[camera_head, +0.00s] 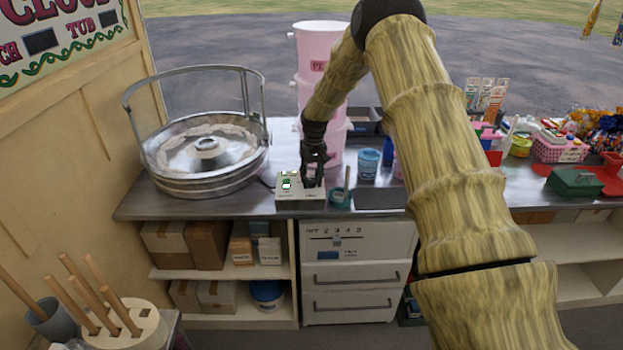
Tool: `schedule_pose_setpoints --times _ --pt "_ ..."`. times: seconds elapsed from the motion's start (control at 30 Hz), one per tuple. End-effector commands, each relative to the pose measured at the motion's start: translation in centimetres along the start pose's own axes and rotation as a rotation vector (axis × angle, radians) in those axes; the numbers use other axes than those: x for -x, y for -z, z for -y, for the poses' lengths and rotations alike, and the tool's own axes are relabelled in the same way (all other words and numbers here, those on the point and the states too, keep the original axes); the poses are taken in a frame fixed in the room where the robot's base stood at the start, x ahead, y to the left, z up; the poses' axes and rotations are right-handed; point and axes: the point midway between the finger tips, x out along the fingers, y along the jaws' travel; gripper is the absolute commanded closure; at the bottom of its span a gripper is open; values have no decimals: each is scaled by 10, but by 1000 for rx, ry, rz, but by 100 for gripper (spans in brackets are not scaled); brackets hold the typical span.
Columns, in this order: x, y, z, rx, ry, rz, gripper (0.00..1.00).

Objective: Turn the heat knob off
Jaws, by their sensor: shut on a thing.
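A pale control box (289,203) with small green lit parts stands at the front edge of the metal counter, right of the candy floss bowl. My gripper (312,183) points straight down onto the right part of the box's top. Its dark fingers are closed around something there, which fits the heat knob. The knob itself is hidden by the fingers, so I cannot see which way it is turned.
A round metal candy floss bowl (206,158) with a rail stands at left. Pink tubs (325,75) are stacked behind my gripper. A teal tape roll (339,198) and a blue-lidded tub (368,163) stand close at right. My arm hides part of the counter.

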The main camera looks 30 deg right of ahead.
Motion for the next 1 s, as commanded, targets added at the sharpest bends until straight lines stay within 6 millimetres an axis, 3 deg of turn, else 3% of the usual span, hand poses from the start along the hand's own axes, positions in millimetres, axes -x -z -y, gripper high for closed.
schedule_pose_setpoints --times 0.03,0.07,0.17,0.57,0.73,1.0 --pt "-1 0 0 0 0 0 92" --pt "-1 0 0 0 -1 -1 63" --pt "0 0 0 -1 -1 -1 46" --pt "5 1 0 -1 0 -3 46" --pt "25 1 0 -1 0 -4 46" --pt "75 2 0 0 1 -4 46"
